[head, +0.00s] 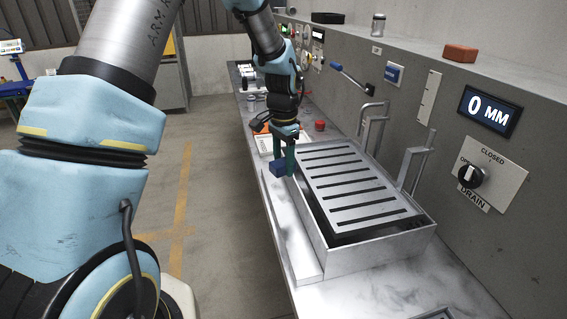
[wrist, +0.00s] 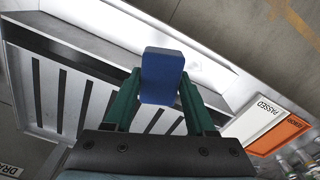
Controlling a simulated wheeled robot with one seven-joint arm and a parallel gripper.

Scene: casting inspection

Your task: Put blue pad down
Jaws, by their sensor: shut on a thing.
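The blue pad (wrist: 161,76) is a small blue block between the two green fingers of my gripper (wrist: 160,100) in the wrist view. My gripper is shut on it. In the head view the blue pad (head: 279,169) shows at the tips of my gripper (head: 285,160), beside the left, far edge of the metal tank. It appears to be held up near the bench's front edge. I cannot tell whether it touches anything below.
A metal tank (head: 375,252) with a slotted plate (head: 355,185) stands on the marble-topped bench (head: 440,285). A white PASSED tray (wrist: 258,119) and an orange one (wrist: 280,135) lie beyond. A narrow ledge (head: 290,235) runs along the tank's left side. The wall carries a drain knob (head: 471,175).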

